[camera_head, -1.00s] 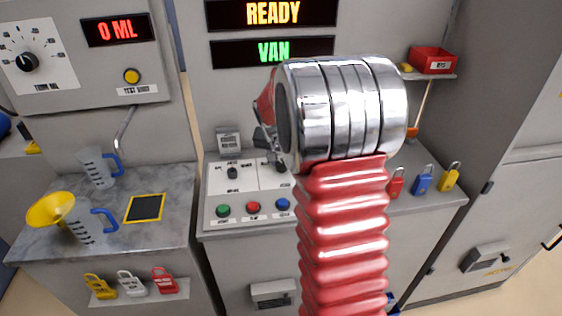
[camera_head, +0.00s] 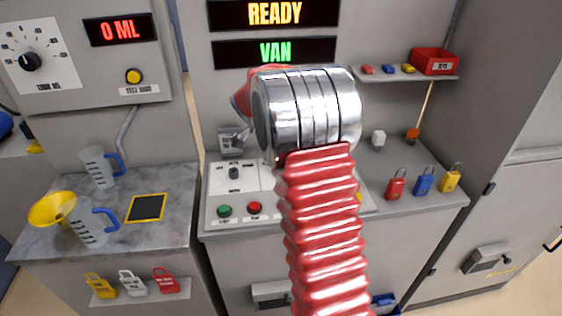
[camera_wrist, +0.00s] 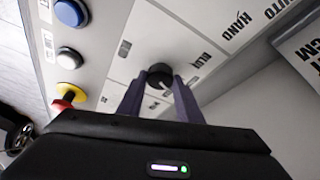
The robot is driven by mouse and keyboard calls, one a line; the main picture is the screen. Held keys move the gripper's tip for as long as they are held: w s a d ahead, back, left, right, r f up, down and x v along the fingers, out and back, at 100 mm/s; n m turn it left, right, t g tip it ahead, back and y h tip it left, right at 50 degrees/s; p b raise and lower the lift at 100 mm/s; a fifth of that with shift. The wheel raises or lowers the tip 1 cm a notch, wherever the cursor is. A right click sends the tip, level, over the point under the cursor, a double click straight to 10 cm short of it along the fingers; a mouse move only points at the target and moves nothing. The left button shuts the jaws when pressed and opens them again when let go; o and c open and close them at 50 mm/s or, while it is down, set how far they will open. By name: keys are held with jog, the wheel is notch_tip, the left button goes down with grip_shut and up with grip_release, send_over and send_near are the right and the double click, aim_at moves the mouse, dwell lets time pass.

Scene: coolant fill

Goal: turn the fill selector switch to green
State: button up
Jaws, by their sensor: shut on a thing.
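In the wrist view, my gripper (camera_wrist: 160,82) has its two purple fingers on either side of a round black knob (camera_wrist: 159,75), shut on it. The knob sits on a pale panel (camera_wrist: 118,72) with dark printed labels. One label beside it seems to read BLUE, upside down. Which way the knob points is hard to tell. In the head view, my red and chrome arm hides the gripper and this knob; the control panel (camera_head: 216,190) shows to the arm's left, with another black selector knob (camera_head: 233,172).
In the head view, signs read READY (camera_head: 274,13) and VAN (camera_head: 275,52). Padlocks (camera_head: 424,181) stand at the panel's right.

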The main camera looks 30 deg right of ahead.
jog(key=shift+w+a+m+g+y, duration=0.1)
jog(key=shift+m+g, duration=0.15)
jog(key=shift+m, duration=0.5)
jog(key=shift+w+d+m+g+y, duration=0.1)
jog(key=shift+m+g, duration=0.2)
jog(key=shift+m, duration=0.5)
jog(key=shift+w+a+m+g+y, duration=0.1)
jog(key=shift+m+g, duration=0.15)
jog(key=shift+m, duration=0.5)
jog(key=o, duration=1)
jog(key=shift+s, duration=0.1)
jog(key=v, duration=1.3)
jog(key=shift+w+a+r, duration=0.1)
jog(key=shift+w+r, duration=0.15)
